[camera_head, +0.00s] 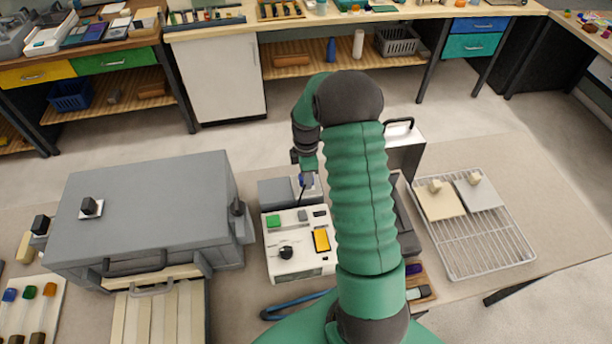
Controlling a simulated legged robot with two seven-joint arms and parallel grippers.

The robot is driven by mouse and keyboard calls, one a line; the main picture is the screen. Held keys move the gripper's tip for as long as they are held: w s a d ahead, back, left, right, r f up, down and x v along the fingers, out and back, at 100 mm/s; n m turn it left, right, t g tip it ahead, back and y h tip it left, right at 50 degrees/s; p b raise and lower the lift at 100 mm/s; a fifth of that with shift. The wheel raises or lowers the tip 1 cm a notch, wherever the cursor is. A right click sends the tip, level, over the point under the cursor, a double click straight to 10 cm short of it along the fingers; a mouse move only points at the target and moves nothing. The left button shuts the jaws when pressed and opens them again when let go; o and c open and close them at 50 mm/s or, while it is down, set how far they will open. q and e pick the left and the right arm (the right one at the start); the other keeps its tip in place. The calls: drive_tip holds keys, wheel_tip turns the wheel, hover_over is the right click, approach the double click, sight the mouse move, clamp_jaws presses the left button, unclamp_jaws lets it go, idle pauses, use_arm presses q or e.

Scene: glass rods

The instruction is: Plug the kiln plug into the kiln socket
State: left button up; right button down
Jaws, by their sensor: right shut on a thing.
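My right gripper (307,166) points down over the far edge of the white controller box, partly hidden by my green arm. My left gripper is not in view.
A wire rack (485,243) with two pale tiles lies to the right. A dark-handled case stands behind my arm.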

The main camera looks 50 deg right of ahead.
drive_tip(key=shift+f+b, duration=0.3)
drive_tip(key=shift+f, duration=0.25)
drive_tip(key=c, duration=0.9)
unclamp_jaws()
wheel_tip(320, 180, up, 17)
drive_tip(key=shift+f+b, duration=0.1)
drive_tip(key=shift+b, duration=0.65)
drive_tip(key=shift+f, duration=0.1)
